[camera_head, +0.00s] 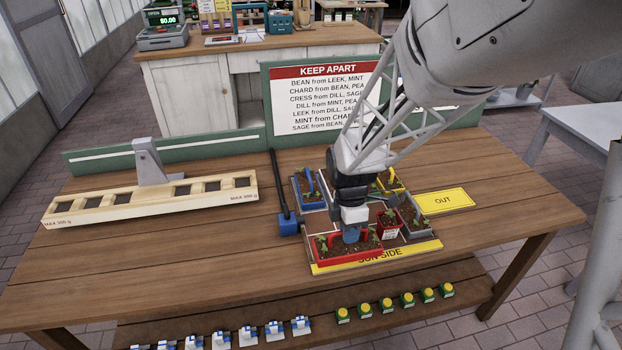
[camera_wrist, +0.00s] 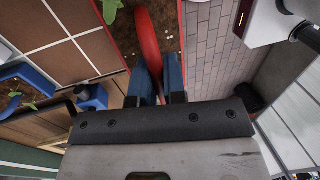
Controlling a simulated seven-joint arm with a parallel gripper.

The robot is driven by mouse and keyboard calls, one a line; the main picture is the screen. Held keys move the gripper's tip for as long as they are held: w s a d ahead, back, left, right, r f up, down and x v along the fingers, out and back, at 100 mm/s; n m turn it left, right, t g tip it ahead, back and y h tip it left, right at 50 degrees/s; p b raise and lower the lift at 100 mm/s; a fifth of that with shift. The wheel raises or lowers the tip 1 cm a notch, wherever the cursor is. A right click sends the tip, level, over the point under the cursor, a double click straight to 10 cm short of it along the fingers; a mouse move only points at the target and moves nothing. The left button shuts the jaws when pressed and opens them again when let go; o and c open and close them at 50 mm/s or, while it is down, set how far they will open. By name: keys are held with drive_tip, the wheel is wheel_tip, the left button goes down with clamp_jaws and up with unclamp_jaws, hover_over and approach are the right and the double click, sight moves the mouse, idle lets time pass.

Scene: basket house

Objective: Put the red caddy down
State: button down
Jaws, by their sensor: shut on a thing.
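The red caddy (camera_head: 348,257) is a long red box of soil and seedlings with a red arched handle. It is at the front of the tray marked SUN SIDE (camera_head: 405,248), at or just above its surface; I cannot tell whether it touches. My gripper (camera_head: 351,234) is above the caddy with its blue fingers shut on the handle. In the wrist view the red handle (camera_wrist: 146,40) runs between the blue fingers of my gripper (camera_wrist: 160,78). Part of the caddy's soil and red wall shows beyond, and the rest is hidden.
A blue-ended black rod (camera_head: 284,195) lies left of the tray. A wooden balance beam (camera_head: 150,200) is farther left. The yellow OUT mat (camera_head: 444,201) is bare.

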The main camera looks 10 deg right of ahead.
drive_tip(key=shift+w, duration=0.15)
drive_tip(key=w+d+f, duration=0.1)
drive_tip(key=w, duration=1.4)
drive_tip(key=shift+f, duration=0.2)
drive_tip(key=shift+w+f, duration=0.2)
drive_tip(key=shift+f, duration=0.7)
drive_tip(key=shift+w+f, duration=0.15)
drive_tip(key=shift+f, duration=0.7)
drive_tip(key=shift+f, duration=0.2)
drive_tip(key=c, duration=1.2)
unclamp_jaws()
drive_tip(key=shift+r, duration=0.2)
